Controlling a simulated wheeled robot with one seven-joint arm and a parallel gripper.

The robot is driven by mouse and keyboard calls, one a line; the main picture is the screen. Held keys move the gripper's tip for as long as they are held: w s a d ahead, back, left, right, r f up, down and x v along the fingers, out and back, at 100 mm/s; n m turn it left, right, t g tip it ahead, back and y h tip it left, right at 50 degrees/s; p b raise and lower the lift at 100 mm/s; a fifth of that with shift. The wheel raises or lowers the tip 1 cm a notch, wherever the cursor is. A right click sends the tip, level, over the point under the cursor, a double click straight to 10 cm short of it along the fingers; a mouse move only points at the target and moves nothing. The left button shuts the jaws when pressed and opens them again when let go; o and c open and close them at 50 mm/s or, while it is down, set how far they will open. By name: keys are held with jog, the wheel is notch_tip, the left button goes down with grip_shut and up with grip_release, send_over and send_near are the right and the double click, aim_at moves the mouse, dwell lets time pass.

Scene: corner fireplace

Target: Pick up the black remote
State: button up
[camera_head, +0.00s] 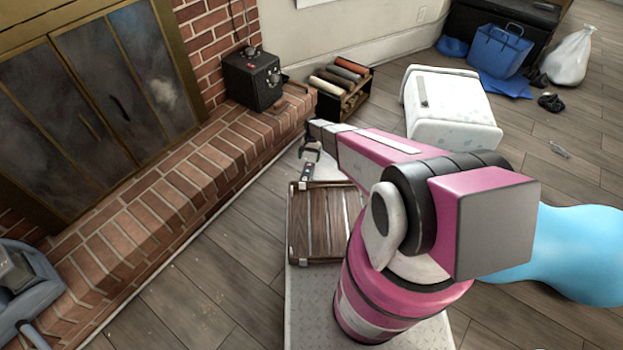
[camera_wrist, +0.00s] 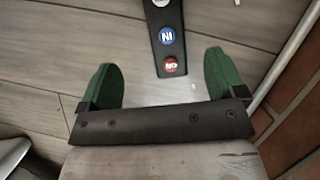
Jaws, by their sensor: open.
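The black remote (camera_wrist: 168,40) lies on the grey wood floor in the wrist view, with a blue button and a red button near its closer end. Its far end is cut off by the top of the picture. My gripper (camera_wrist: 160,82) is open, its two green fingers on either side of the remote's near end, with nothing between them held. I cannot tell the height of the fingers above the floor. In the head view my gripper (camera_head: 310,152) points down just beyond the slatted wooden crate, and a small dark strip, likely the remote (camera_head: 307,172), shows below it.
The brick hearth (camera_head: 190,180) runs along the left, with a black box (camera_head: 250,82) on it. The wooden crate (camera_head: 325,240) stands near my base. A rack of rolls (camera_head: 342,90) and a white box (camera_head: 450,105) stand beyond. A blue rounded object (camera_head: 575,255) is at right.

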send_over(306, 176)
jog(key=w+d, duration=0.1)
jog(key=w, duration=0.2)
jog(key=f, duration=0.4)
jog(key=shift+s+d+f, duration=0.1)
jog(key=shift+d+f, duration=0.1)
jog(key=shift+f, duration=0.15)
jog(key=shift+a+x, duration=0.2)
jog(key=shift+x, duration=1.25)
jog(key=shift+a+x, duration=0.2)
jog(key=shift+x, duration=1.25)
jog(key=shift+r, duration=0.15)
jog(key=c, duration=1.1)
